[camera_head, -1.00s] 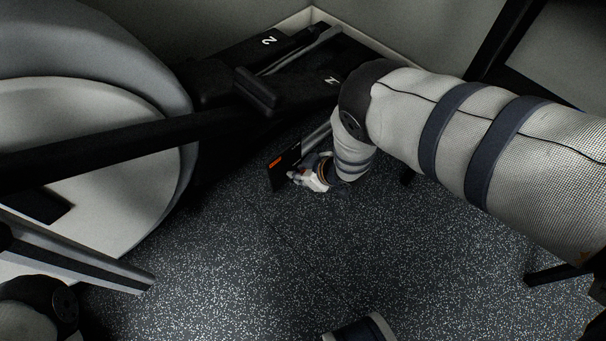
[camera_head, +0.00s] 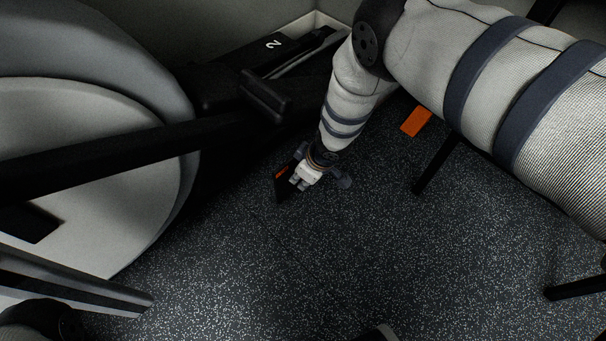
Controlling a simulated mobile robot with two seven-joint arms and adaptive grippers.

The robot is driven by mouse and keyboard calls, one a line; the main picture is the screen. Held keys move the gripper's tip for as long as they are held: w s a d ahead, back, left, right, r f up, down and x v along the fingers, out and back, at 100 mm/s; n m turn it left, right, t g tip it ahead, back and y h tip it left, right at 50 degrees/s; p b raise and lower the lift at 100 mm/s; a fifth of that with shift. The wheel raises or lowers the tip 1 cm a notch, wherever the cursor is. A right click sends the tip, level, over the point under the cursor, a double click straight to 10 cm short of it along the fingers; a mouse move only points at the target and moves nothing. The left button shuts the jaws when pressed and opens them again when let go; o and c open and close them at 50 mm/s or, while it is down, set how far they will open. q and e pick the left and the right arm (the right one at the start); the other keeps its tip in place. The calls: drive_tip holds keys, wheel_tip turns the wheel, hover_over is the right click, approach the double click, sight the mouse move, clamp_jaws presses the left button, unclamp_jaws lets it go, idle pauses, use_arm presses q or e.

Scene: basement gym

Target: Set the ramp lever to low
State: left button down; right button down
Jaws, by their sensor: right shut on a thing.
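My right gripper (camera_head: 303,181) is low over the speckled floor, beside the exercise machine. It is shut at the edge of a small black part with an orange mark (camera_head: 281,185). I cannot tell whether this part is the ramp lever; its far end and the grip itself are partly hidden by the fingers. A dark rail end with a white "2" (camera_head: 272,44) shows at the upper middle. No "low" marking can be read. My left gripper is not in view.
The machine's round grey cover (camera_head: 90,190) and long black bar (camera_head: 95,150) fill the left. An orange piece (camera_head: 416,121) lies right of my forearm, near a thin black leg (camera_head: 436,165). The floor (camera_head: 300,260) below my gripper is clear.

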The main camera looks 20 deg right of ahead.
drive_tip(key=c, duration=1.5)
unclamp_jaws()
drive_tip(key=v, duration=1.2)
